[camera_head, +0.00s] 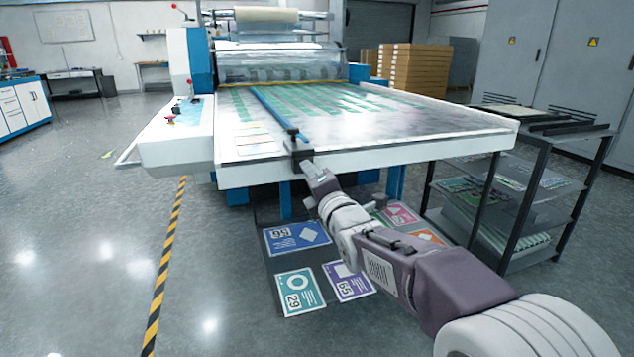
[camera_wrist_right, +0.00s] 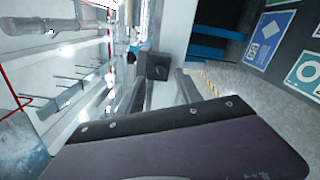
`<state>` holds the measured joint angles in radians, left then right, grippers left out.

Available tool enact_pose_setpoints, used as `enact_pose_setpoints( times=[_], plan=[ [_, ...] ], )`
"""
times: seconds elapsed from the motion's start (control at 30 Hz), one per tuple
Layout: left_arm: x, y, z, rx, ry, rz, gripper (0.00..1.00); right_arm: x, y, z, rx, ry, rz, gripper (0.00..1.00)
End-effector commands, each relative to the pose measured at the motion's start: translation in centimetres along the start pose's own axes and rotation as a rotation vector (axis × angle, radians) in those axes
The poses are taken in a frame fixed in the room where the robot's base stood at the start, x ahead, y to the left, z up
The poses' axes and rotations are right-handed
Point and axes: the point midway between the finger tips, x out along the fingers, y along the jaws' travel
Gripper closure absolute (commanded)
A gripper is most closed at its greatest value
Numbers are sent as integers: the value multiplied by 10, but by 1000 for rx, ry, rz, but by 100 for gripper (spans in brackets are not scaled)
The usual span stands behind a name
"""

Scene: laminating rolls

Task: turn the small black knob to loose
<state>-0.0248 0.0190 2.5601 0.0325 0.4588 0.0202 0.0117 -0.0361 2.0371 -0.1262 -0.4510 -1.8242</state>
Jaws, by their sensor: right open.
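A small black knob (camera_head: 292,131) stands on top of a black clamp block (camera_head: 299,151) at the near edge of the machine table, at the end of a blue bar (camera_head: 268,104). My right gripper (camera_head: 307,166) is just in front of the block, pointing at it from the near side. In the right wrist view the block (camera_wrist_right: 158,66) shows beyond and between the two fingertips of my open right gripper (camera_wrist_right: 159,80). I cannot tell whether a finger touches it. The gripper holds nothing that I can see. My left gripper is not in view.
The table (camera_head: 440,123) carries green printed sheets under the blue bar. A control panel (camera_head: 187,112) is at its left. A dark mat with printed cards (camera_head: 297,237) lies on the floor below. A rack (camera_head: 525,190) stands at the right. The floor at the left is clear.

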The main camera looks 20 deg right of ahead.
Motion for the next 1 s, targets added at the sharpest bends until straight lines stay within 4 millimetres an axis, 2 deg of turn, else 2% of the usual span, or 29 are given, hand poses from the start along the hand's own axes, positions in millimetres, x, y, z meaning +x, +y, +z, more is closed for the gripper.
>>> enact_pose_setpoints(
  times=[0.1, 0.3, 0.43, 0.77, 0.87, 0.9, 0.93, 0.97, 1.0],
  plan=[
    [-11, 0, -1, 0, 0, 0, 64, -28, 4, 2, 0, -1, 1, 59],
    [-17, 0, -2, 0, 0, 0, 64, -59, 2, 1, 0, -1, -1, 59],
    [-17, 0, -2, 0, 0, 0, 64, -65, 0, 0, 0, 0, -1, 59],
    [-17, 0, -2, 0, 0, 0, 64, -64, 0, 0, 0, 0, -1, 59],
    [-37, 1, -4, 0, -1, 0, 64, -59, 8, -2, 2, 20, -25, 59],
    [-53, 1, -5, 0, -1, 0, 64, -54, -3, -9, 10, 50, -83, 59],
    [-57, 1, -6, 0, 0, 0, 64, -55, -23, -17, 27, 70, -148, 59],
    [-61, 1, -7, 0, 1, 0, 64, -58, -45, -26, 76, 89, -227, 59],
    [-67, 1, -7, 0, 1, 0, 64, -66, -78, -38, 184, 103, -355, 59]
  ],
)
